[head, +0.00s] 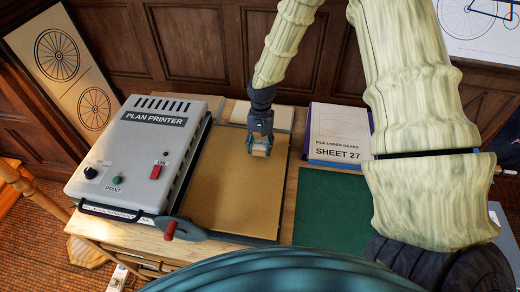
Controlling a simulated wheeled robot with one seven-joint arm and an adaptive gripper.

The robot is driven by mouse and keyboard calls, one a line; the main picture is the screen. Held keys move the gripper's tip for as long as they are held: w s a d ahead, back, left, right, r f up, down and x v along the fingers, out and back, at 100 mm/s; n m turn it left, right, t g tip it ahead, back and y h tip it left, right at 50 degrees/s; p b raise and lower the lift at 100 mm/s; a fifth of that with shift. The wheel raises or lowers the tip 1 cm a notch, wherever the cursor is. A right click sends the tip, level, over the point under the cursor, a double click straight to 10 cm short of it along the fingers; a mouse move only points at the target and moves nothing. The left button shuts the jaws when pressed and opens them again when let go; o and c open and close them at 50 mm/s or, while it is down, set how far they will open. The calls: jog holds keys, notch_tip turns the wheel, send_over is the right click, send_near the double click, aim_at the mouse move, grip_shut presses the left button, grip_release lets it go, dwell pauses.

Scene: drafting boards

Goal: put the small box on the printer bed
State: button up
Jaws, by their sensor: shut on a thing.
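My gripper (260,146) is over the upper right part of the tan printer bed (225,195), pointing down. It is shut on a small light-brown box (259,151), of which only a little shows between the fingers. I cannot tell whether the box touches the bed or hangs just above it. The bed lies flat beside the grey plan printer (145,140), on the printer's right, with a dark frame around it.
A crank with a red handle (170,230) stands at the bed's front left corner. A green mat (330,210) lies right of the bed. Behind it is a stack marked SHEET 27 (338,135). Pale pads (280,116) lie behind the bed. The bed's front is clear.

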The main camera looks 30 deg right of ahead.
aim_at(260, 152)
jog(key=shift+s+f+p, duration=0.15)
jog(key=shift+f+p, duration=0.25)
jog(key=shift+f, duration=0.15)
jog(key=shift+f+p, duration=0.4)
jog(key=shift+f, duration=0.75)
jog(key=shift+f, duration=0.1)
jog(key=o, duration=1)
jog(key=shift+w+d+r+b, duration=0.2)
jog(key=shift+r+b, duration=0.45)
jog(key=shift+r, duration=1.35)
jog(key=shift+w+d+r+b, duration=0.15)
jog(key=shift+w+r+b, duration=0.4)
jog(key=shift+r, duration=1.5)
jog(key=shift+w+d+r+b, duration=0.15)
jog(key=shift+r+b, duration=0.65)
jog(key=shift+r, duration=1.2)
jog(key=shift+s, duration=0.1)
